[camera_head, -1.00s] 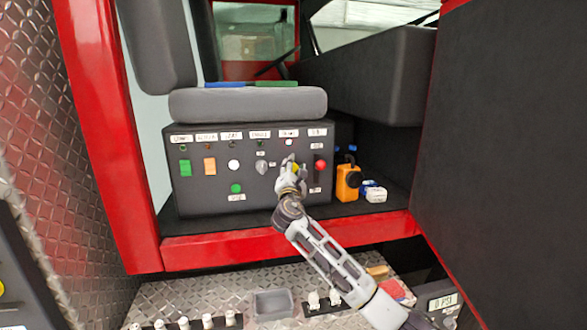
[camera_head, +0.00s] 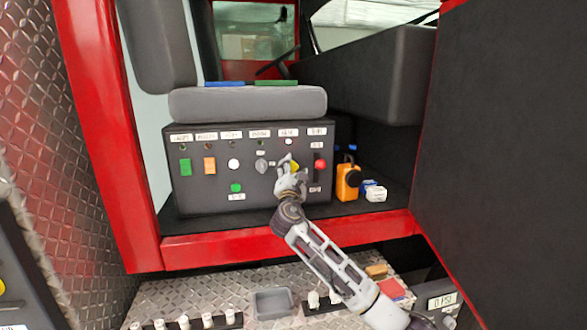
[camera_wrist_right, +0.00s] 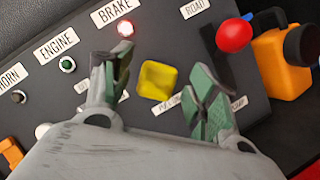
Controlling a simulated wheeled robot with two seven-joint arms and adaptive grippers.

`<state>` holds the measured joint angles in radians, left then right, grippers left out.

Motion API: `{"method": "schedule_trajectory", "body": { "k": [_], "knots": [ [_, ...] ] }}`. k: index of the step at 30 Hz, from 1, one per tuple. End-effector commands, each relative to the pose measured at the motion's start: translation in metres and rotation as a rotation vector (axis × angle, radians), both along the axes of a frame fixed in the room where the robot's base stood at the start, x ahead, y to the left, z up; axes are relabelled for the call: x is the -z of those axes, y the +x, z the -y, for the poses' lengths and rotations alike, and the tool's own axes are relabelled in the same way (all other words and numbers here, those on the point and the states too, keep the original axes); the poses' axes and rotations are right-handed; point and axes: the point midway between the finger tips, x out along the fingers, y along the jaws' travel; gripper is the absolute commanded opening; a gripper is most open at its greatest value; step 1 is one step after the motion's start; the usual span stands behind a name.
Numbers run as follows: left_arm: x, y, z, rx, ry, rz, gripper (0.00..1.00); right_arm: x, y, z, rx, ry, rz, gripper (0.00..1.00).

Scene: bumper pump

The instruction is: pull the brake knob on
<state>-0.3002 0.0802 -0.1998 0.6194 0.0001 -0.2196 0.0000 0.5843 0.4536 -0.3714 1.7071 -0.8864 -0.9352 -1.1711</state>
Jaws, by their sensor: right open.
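The brake knob is a yellow, square-faced knob (camera_wrist_right: 157,80) under the BRAKE label (camera_wrist_right: 113,12) on the black panel, with a red lamp (camera_wrist_right: 125,26) lit between them. In the head view the knob (camera_head: 295,167) shows just above my right gripper. My right gripper (camera_wrist_right: 160,85) is open, one green-padded finger on each side of the knob. I see a gap between each finger and the knob, so it is not gripped. In the head view the right gripper (camera_head: 291,172) is in front of the panel (camera_head: 210,200). My left gripper is not in view.
A red-balled lever (camera_wrist_right: 234,35) stands close to the right finger. An orange lantern-like object (camera_wrist_right: 282,62) is beyond it. A grey rotary switch (camera_head: 261,165) and green, orange and white controls are left of the gripper.

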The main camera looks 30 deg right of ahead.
Motion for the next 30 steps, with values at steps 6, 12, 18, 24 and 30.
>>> {"method": "schedule_trajectory", "body": {
  "k": [6,12,18,24,30],
  "knots": [
    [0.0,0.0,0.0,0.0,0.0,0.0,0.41,0.007,-0.02,-0.012,-0.002,0.001,-0.001,0.59],
    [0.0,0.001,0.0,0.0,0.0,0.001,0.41,0.014,-0.04,-0.024,-0.002,0.001,-0.001,0.59],
    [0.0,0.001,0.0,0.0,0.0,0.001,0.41,0.02,-0.059,-0.036,-0.001,0.0,-0.001,0.59],
    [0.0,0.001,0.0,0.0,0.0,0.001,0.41,0.026,-0.076,-0.045,-0.001,0.001,-0.002,0.59],
    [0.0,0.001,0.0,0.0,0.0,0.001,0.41,0.028,-0.084,-0.05,0.001,0.001,-0.001,0.59]
  ]
}}
